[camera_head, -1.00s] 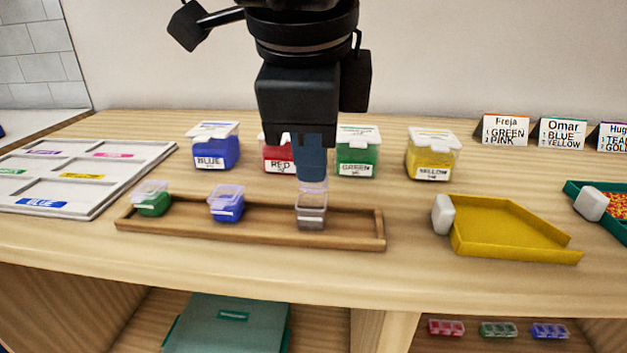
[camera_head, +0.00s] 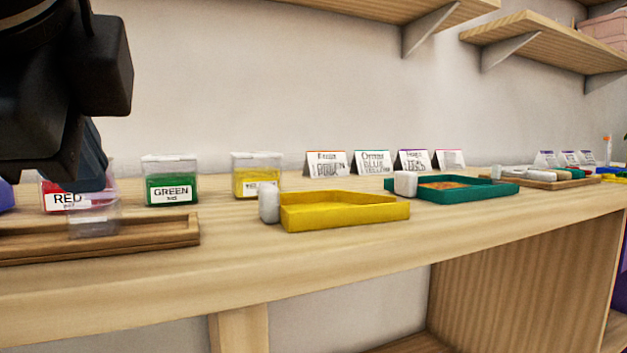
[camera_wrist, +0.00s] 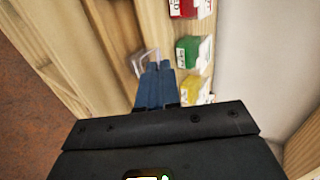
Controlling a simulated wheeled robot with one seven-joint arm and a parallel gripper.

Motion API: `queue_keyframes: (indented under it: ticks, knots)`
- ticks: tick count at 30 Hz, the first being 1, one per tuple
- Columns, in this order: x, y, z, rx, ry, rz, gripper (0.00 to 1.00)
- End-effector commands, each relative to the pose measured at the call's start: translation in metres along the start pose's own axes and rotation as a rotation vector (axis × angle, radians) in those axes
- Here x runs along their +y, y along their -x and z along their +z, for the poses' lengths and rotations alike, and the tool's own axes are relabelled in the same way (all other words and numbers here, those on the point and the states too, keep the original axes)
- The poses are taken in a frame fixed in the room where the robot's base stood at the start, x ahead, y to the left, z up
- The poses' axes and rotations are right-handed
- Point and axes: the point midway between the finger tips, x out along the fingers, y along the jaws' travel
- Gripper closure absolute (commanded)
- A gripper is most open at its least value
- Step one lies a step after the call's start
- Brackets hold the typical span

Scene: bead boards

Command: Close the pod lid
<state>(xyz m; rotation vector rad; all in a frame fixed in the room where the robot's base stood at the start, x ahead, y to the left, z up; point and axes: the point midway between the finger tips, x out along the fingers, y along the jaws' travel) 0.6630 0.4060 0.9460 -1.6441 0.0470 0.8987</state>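The small clear pod (camera_head: 94,216) stands at the right part of a wooden tray (camera_head: 160,232), at the left of the head view. In the wrist view the pod (camera_wrist: 143,58) shows just beyond my fingertips. Whether its lid is up or down is hard to tell, as my fingers cover part of it. My gripper (camera_head: 88,186) points down at the pod's top; its blue fingers lie side by side in the wrist view (camera_wrist: 157,66), shut, with nothing seen between them. Touch with the lid cannot be made out.
Labelled tubs stand behind the tray: red (camera_head: 62,196), green (camera_head: 170,184) and yellow (camera_head: 257,178). To the right are a yellow tray (camera_head: 345,214) with a white block (camera_head: 269,206) and a teal tray (camera_head: 470,193). The counter front (camera_head: 250,250) is clear.

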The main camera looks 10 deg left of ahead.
Motion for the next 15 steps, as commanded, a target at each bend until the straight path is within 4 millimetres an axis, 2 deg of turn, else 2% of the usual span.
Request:
queue_keyframes:
  ticks: [15]
  knots:
    - [0.0046, -0.0002, 0.0000, 0.001, 0.000, -0.080, 1.00]
